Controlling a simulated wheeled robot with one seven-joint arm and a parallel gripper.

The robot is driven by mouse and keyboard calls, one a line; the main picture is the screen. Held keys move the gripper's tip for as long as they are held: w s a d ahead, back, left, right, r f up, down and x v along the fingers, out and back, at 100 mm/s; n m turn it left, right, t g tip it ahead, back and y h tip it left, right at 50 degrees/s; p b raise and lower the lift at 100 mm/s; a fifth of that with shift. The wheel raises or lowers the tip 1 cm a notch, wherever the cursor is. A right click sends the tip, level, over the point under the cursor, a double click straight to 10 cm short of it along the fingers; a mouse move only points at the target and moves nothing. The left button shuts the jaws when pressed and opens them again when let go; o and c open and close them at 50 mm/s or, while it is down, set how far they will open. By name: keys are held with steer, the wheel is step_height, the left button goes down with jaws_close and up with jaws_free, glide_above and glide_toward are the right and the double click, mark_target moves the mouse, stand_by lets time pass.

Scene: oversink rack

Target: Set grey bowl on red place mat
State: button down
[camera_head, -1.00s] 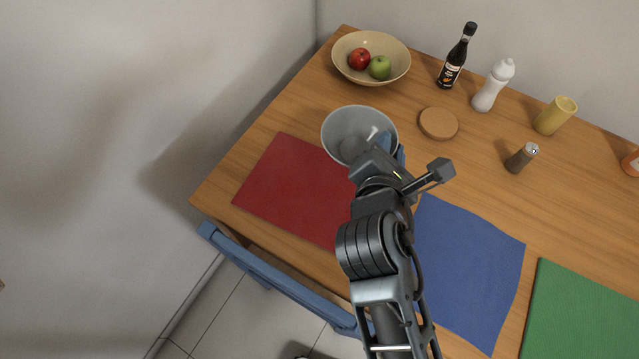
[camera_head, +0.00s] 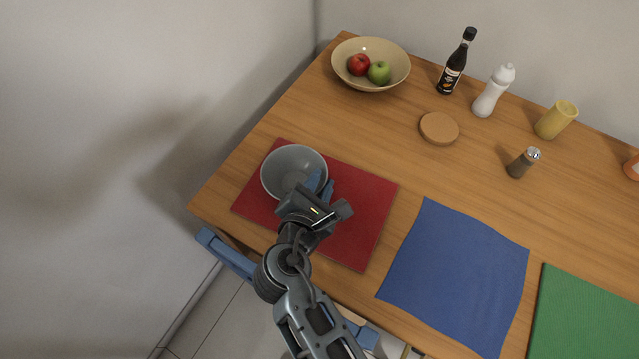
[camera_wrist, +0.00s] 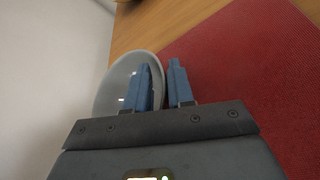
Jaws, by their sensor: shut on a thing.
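The grey bowl (camera_head: 284,168) is over the upper left part of the red place mat (camera_head: 352,225) in the head view. It looks upright or nearly so; I cannot tell whether its base touches the mat. My gripper (camera_head: 318,187) is shut on the bowl's near right rim. In the wrist view, the bowl (camera_wrist: 121,82) is at the left, with one blue finger of my gripper (camera_wrist: 163,85) inside it and the other outside. The red mat (camera_wrist: 250,75) fills the right side there. My gripper and wrist hide the bowl's near side.
A beige bowl (camera_head: 343,75) holding a red apple and a green apple stands at the back left. A round cork trivet (camera_head: 439,128), a dark bottle (camera_head: 455,66) and a white bottle (camera_head: 492,92) are further right. Blue (camera_head: 455,270) and green (camera_head: 585,315) mats lie to the right.

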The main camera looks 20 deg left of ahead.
steer(key=shift+f, duration=0.25)
steer(key=shift+f, duration=0.15)
steer(key=c, duration=0.9)
jaws_free()
steer(key=v, duration=1.2)
